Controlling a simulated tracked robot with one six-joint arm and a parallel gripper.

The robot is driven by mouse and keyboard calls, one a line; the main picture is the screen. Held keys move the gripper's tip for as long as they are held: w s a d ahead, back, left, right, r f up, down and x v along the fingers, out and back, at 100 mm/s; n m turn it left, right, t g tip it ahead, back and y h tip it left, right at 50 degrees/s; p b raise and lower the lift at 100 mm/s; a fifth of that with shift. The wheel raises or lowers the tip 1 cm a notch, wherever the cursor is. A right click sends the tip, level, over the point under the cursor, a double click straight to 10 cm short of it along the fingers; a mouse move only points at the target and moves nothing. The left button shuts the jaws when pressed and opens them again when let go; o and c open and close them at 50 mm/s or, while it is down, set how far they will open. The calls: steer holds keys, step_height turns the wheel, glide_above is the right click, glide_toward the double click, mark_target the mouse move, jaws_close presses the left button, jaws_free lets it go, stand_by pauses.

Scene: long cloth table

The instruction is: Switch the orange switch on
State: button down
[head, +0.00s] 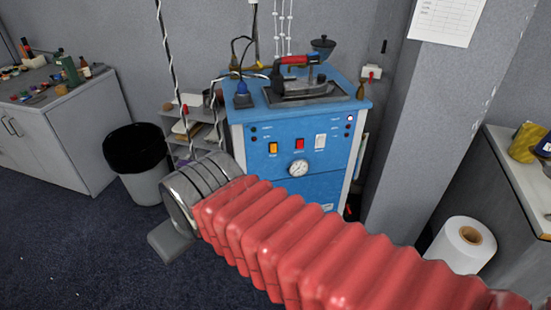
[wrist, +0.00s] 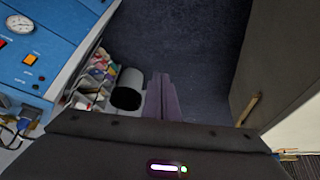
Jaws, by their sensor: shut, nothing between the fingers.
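The orange switch (head: 273,148) is on the front of the blue machine (head: 252,190), leftmost in a row with a red switch (head: 299,143) and a white switch (head: 320,141). In the wrist view the orange switch (wrist: 29,60) shows at the upper left, near the gauge. I cannot tell which way it is tipped. My gripper (wrist: 163,97) is shut and empty in the wrist view. It points at the floor and bin side, apart from the machine. In the head view its fingers are not clear; my red-sleeved arm ends left of the machine.
A pressure gauge (head: 298,168) sits below the switches. An iron (head: 300,86) and a blue plug (head: 242,95) are on top. A black-lined bin (head: 140,160) and small shelves (head: 205,137) stand left. A grey pillar (head: 425,110) rises close on the right.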

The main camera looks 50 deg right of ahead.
steer(key=w+d+f+n+t+h, duration=0.2)
steer(key=w+d+f+n, duration=0.15)
steer(key=w+d, duration=0.6)
steer(key=w+d+f+n+t+h, duration=0.2)
steer(key=w+d+f, duration=0.35)
steer(key=d, duration=0.75)
steer(key=s+d+f+n+t+h, duration=0.1)
steer(key=s+d+f+n+h, duration=0.1)
steer(key=d, duration=0.6)
steer(key=s+d+f+n+t+h, duration=0.2)
steer(key=s+d+f+n+h, duration=0.1)
steer(key=d+f, duration=0.4)
steer(key=shift+s+d+t, duration=0.3)
steer(key=shift+s+d, duration=0.5)
steer(key=shift+d, duration=0.1)
